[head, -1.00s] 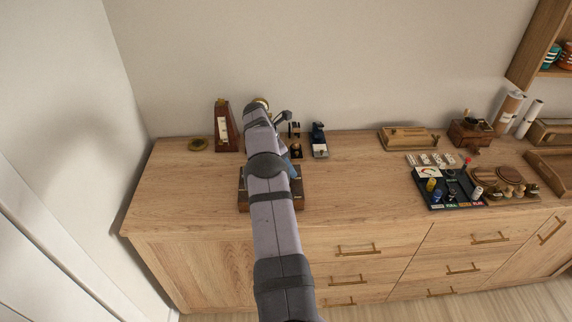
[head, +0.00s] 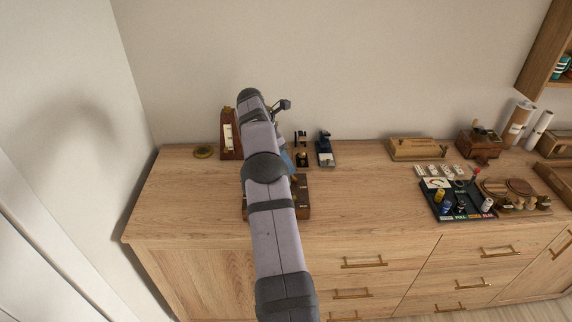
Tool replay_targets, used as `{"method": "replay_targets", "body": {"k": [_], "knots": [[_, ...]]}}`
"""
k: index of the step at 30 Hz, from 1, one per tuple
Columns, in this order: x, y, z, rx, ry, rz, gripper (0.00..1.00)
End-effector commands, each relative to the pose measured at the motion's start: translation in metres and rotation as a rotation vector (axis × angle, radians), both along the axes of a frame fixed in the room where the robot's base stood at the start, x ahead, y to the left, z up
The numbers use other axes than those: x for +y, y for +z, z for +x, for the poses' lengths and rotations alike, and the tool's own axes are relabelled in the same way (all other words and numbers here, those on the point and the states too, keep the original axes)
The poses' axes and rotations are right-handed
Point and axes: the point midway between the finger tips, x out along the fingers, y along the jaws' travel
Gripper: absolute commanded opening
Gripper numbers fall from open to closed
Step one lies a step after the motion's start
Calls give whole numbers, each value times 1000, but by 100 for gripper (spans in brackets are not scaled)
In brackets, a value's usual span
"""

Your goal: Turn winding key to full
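No winding key can be made out in the head view. My arm rises through the middle of the picture and covers part of the dresser top. My gripper is hidden behind the arm, so its fingers and anything between them do not show. A dark wooden base or box (head: 303,196) with small brass-coloured parts shows on the right side of my arm, mostly covered. A bluish piece beside the arm is too hidden to identify. A dark red-brown metronome (head: 229,140) with a pale front stands upright left of the arm.
The wooden dresser top (head: 365,195) is clear between my arm and the black tray (head: 456,212) of small parts. Small dark devices (head: 325,150) and a wooden box (head: 417,149) stand along the wall.

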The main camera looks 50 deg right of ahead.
Motion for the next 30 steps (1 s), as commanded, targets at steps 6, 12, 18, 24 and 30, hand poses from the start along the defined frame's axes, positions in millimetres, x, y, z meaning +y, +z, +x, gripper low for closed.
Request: {"method": "replay_targets", "body": {"k": [6, 12, 18, 24, 30], "knots": [[0, 0, 0, 0, 0, 0, 48], [-13, -3, -4, -6, 22, -29, 26], [-68, -12, -19, -30, 135, -158, 26], [-131, -17, -42, -43, 370, -350, 26], [-156, -22, -61, -55, 668, -513, 26]]}}
